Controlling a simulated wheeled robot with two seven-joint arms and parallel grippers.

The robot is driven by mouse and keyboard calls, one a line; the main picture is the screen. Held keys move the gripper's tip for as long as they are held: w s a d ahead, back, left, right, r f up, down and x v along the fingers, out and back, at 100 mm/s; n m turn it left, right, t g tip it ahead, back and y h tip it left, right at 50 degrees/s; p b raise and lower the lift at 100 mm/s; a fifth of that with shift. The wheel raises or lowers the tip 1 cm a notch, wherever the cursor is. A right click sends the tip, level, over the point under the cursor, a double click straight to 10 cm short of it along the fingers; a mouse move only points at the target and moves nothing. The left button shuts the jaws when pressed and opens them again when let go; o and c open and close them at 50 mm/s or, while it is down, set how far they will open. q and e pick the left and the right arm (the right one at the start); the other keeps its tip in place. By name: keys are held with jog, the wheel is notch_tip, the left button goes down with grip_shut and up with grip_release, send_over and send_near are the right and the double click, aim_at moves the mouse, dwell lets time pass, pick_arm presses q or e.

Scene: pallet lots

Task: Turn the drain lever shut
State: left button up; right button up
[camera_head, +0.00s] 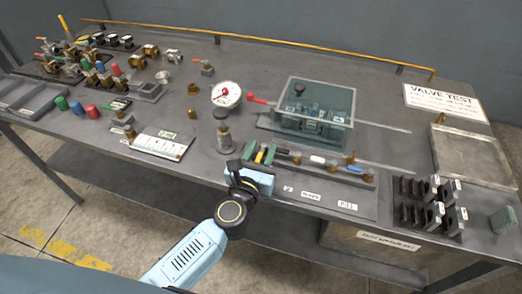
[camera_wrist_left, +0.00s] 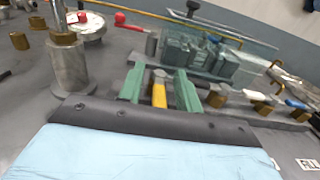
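A row of small brass valves runs along a grey bar (camera_head: 345,177), with a yellow lever (camera_head: 260,156), a white one (camera_head: 317,159) and a blue one (camera_head: 350,159). No readable label tells which is the drain lever. My left gripper (camera_head: 259,154) has green fingers, one on each side of the yellow lever. In the left wrist view the yellow lever (camera_wrist_left: 159,94) stands between the fingers of the left gripper (camera_wrist_left: 160,88), with gaps showing, so the gripper is open. The lever's lower end is hidden by the gripper body. My right gripper is not in view.
A clear-lidded box (camera_head: 313,103) stands behind the valves, with a red-handled valve (camera_head: 257,99) and a gauge (camera_head: 226,95) nearby. A metal post (camera_head: 223,135) stands close left of my gripper. Slotted black blocks (camera_head: 430,200) and a tray (camera_head: 470,155) lie right.

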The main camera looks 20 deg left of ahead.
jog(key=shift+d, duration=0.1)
pick_arm(q)
grip_shut()
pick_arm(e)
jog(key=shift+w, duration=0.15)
